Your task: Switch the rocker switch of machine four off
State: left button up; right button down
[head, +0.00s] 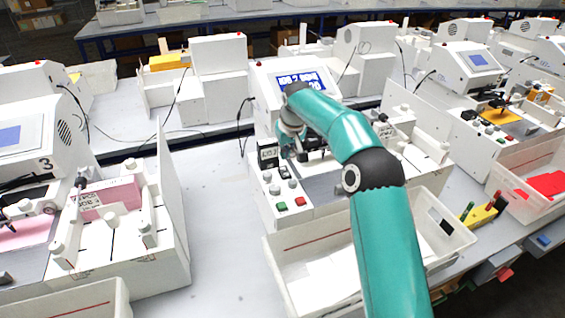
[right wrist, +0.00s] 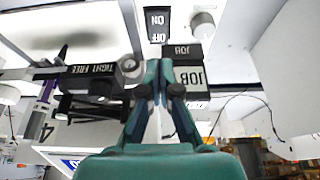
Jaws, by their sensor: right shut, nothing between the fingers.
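Machine four (head: 262,88) stands in the middle of the head view with its lit screen reading a job message. Its black rocker switch (head: 284,172) sits on the front panel. In the right wrist view the rocker switch (right wrist: 157,24), marked ON and OFF, shows upside down at the top, just beyond the fingertips. Which side is pressed in I cannot tell. My right gripper (head: 285,145) is over the panel, behind the switch in the head view. In the right wrist view my right gripper (right wrist: 158,66) is shut and empty, apart from the switch. My left gripper is out of view.
Close by are a black JOB block (head: 267,155), a green button (head: 281,207), a red button (head: 299,202) and a knob (right wrist: 203,25). A TIGHT/FREE lever (right wrist: 95,71) lies left of the fingers. A white bin (head: 300,262) stands in front.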

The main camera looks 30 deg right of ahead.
aim_at(283, 168)
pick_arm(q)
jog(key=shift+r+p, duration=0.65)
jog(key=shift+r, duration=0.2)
pick_arm(e)
jog(key=shift+s+x, duration=0.15)
jog(key=shift+x, duration=1.25)
jog(key=shift+s+x, duration=0.2)
jog(key=shift+x, duration=1.25)
jog(key=shift+a+f, duration=0.1)
